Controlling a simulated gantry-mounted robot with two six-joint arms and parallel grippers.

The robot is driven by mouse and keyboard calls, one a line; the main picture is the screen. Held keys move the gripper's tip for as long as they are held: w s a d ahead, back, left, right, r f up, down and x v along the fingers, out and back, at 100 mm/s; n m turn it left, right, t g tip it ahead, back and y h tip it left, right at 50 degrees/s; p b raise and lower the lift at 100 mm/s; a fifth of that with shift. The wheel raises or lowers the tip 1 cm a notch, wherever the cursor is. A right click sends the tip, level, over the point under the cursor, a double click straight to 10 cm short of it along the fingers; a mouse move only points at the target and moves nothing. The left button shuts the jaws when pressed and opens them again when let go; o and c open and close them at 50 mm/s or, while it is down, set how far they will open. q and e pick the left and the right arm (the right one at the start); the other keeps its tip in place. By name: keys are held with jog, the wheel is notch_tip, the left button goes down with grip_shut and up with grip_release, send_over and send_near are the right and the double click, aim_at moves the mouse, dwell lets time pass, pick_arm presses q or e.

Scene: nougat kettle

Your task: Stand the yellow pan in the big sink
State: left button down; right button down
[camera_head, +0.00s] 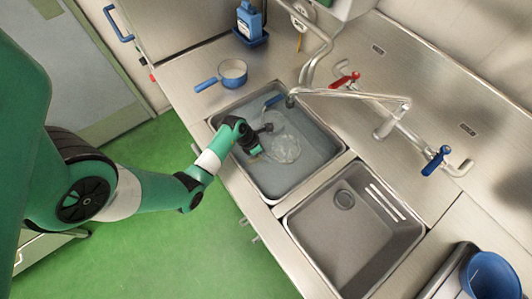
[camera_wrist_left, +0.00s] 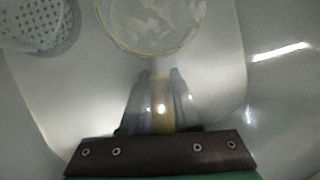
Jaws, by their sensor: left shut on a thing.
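The yellow pan (camera_wrist_left: 187,42) shows in the left wrist view as a round vessel with a yellow rim and pale, glassy-looking contents. In the head view the pan (camera_head: 286,149) is a pale disc within the outline of the larger, bluish sink (camera_head: 270,188). My left gripper (camera_head: 257,147) is inside that sink's outline, left of the pan. In the left wrist view the gripper (camera_wrist_left: 160,98) is shut on the pan's yellow handle (camera_wrist_left: 161,88). I cannot tell whether the pan touches the sink floor. My right gripper is not in view.
A perforated cup-like piece (camera_wrist_left: 38,22) is beside the pan. An empty smaller sink (camera_head: 340,245) adjoins on the right. A faucet spout (camera_head: 350,95) reaches over the counter behind. A blue-handled saucepan (camera_head: 232,72) stands on the left counter; a blue bucket (camera_head: 492,278) is at lower right.

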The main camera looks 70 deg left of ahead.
pick_arm(q)
jog(key=shift+f+p, duration=0.15)
jog(key=shift+p, duration=0.2)
jog(key=shift+w, duration=0.1)
jog(key=shift+f+b, duration=0.3)
jog(key=shift+f, duration=0.25)
jog(key=c, duration=0.5)
grip_release()
jog(key=shift+c, duration=0.2)
jog(key=p+v, duration=0.5)
jog(key=v, duration=0.6)
jog(key=shift+s+r, duration=0.2)
jog(key=shift+r, duration=0.05)
